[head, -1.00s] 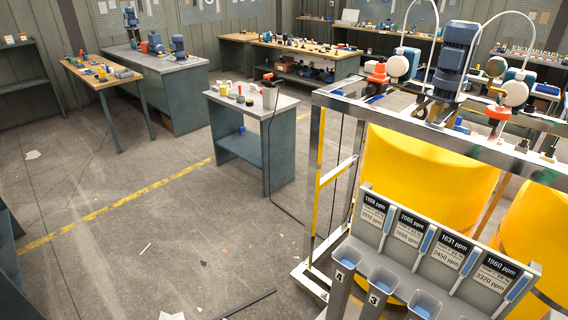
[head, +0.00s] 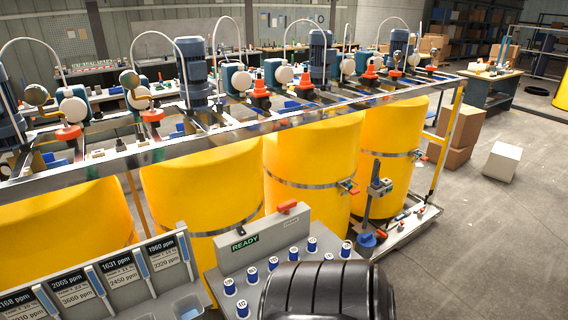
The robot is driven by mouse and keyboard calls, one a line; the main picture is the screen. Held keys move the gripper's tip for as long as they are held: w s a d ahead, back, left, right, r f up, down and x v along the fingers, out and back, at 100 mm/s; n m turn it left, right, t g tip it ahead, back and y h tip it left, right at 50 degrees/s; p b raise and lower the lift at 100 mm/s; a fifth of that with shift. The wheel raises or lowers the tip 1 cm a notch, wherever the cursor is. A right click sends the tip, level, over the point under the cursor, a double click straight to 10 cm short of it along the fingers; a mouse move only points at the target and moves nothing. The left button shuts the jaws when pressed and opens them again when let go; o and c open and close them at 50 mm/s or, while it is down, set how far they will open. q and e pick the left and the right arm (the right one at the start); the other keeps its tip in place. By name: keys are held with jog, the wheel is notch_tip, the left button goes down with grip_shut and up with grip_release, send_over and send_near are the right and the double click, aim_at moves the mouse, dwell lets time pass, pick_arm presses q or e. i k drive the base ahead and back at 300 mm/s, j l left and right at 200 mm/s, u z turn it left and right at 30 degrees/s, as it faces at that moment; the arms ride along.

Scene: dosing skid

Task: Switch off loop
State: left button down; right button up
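The dosing skid is a metal frame (head: 240,133) with yellow tanks (head: 315,160) below and blue-topped pumps (head: 193,70) above. In front, a grey box (head: 262,240) has a green READY display (head: 244,243) and a red part (head: 287,207) on top. Several blue pieces with white marked tops (head: 273,264) stand before it. No loop label is readable. Neither gripper shows in the head view.
A tray of ppm cards (head: 122,277) with bins stands at lower left. A black ribbed rounded part (head: 325,291) covers the bottom middle. Cardboard boxes (head: 460,135) and a white box (head: 502,161) are on the floor at right.

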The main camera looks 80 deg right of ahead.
aim_at(240, 230)
jog(key=z, duration=1.8)
